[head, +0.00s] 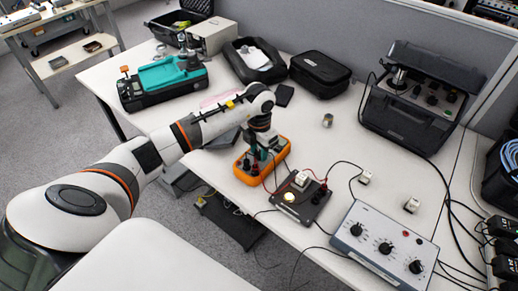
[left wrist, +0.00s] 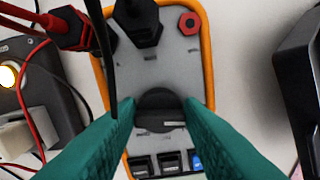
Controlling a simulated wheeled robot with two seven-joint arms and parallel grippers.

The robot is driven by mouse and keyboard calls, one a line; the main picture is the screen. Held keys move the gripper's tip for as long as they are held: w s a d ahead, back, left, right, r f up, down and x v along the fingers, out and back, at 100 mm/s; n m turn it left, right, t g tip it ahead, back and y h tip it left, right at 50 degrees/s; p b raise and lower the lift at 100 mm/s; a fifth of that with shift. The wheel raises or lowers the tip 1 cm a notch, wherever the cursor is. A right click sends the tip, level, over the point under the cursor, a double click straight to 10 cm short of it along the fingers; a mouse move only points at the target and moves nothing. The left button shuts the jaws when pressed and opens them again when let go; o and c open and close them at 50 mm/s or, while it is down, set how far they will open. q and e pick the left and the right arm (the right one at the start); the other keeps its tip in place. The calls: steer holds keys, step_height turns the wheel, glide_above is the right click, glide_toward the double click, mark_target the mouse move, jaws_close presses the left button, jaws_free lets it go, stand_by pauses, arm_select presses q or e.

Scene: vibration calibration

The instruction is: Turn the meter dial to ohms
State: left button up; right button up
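The orange-edged meter (head: 243,176) lies near the table's front edge. In the left wrist view its grey face (left wrist: 155,72) fills the middle, with a round black dial (left wrist: 160,112) near its lower part. The dial's raised bar lies roughly crosswise, with a white mark toward its right end. My left gripper (head: 259,152) reaches down over the meter. Its green fingers (left wrist: 160,108) stand one on each side of the dial, with no clear gap between them and its edges. The dial's markings are not readable. My right gripper is not in view.
Red and black plugs (left wrist: 68,28) with leads stand in the meter's sockets. A black board (head: 301,199) with a lit round part and a grey box with knobs (head: 385,243) stand to the right. A teal device (head: 165,78) and black cases stand behind.

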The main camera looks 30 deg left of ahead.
arm_select(q)
steer(key=c, duration=0.5)
steer(key=shift+o, duration=0.2)
steer(key=m+b, duration=0.2)
steer(key=m, duration=0.1)
steer(key=shift+a+f+m, duration=0.1)
steer(key=shift+m, duration=0.2)
steer(key=shift+m+b, duration=1.35)
steer(key=shift+m, duration=0.65)
steer(key=shift+w+m, duration=0.1)
steer(key=shift+m, duration=0.2)
steer(key=o, duration=1)
steer(key=shift+c, duration=0.2)
